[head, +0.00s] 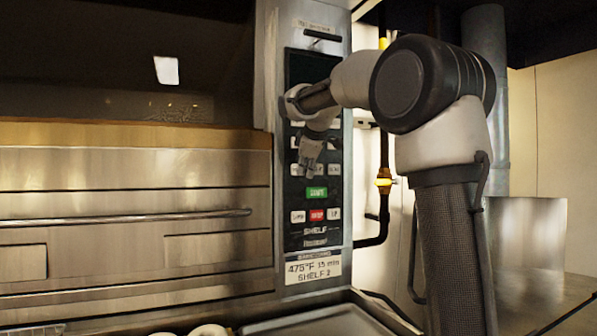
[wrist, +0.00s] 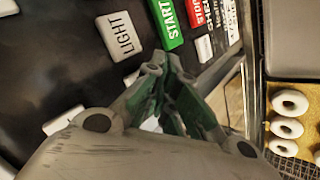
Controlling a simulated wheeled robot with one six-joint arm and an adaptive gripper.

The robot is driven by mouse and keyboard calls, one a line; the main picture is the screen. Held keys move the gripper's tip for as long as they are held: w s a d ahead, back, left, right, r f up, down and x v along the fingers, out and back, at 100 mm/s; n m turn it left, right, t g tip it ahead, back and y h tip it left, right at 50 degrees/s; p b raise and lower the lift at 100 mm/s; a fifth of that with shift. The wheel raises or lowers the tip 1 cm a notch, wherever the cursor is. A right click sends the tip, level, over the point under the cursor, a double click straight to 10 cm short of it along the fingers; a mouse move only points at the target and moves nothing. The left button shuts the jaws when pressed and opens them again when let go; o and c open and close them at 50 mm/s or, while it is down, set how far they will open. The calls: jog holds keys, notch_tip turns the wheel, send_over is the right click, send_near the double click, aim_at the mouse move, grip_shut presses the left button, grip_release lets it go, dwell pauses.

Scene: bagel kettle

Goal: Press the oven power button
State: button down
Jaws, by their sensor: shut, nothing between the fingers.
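The oven's control panel (head: 293,225) is black in a metal column, with several white buttons, a green START button (head: 317,193) and a red STOP button (head: 317,215). My gripper (head: 309,174) is shut and empty in front of the panel, just above the START button. It hides part of the middle button rows. In the wrist view my gripper's tips (wrist: 166,62) lie near the lower end of the green START button (wrist: 168,22), to the right of the white LIGHT button (wrist: 120,35). I cannot tell whether they touch the panel. No button label reading power is legible.
The oven's steel door (head: 110,245) has a long handle bar (head: 130,217) left of the panel. A label (head: 313,270) reading 475°F is below the buttons. A yellow-banded pipe (head: 384,150) runs right of the column. Ring-shaped bagels (wrist: 290,103) lie on a tray at the right.

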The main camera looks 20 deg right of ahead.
jog(key=shift+w, duration=0.2)
dwell(0.4)
jog(key=shift+s, duration=0.65)
jog(key=shift+s, duration=0.15)
jog(key=s, duration=0.5)
jog(key=shift+s, duration=0.35)
